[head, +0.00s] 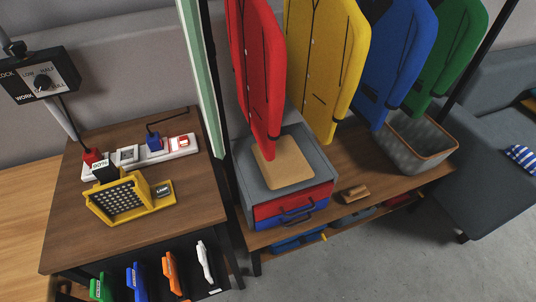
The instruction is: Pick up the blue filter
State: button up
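A blue slab-like piece (137,283) with a pale label stands upright in a dark rack (210,291) below the front of the wooden table; it looks like the blue filter, though I cannot read its label. Its lower part is hidden or cut off by the picture's bottom edge. Similar pieces stand in the same row: green (100,288) to its left, orange (172,273) and white (205,262) to its right. My gripper is not in view.
The wooden table (85,250) holds a yellow perforated box (118,201) and a power strip (184,146) with plugs. Right stand a grey drawer box (250,172), hanging red, yellow, blue and green garments, a basket (407,158) and a sofa (500,180). The grey floor (370,255) in front is clear.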

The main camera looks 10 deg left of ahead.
aim_at(136, 277)
jog(key=k+j+u, duration=0.1)
jog(key=k+u, duration=0.25)
jog(key=k+j+u, duration=0.1)
jog(key=u, duration=0.25)
jog(key=k+j+u, duration=0.15)
jog(key=j+u, duration=0.2)
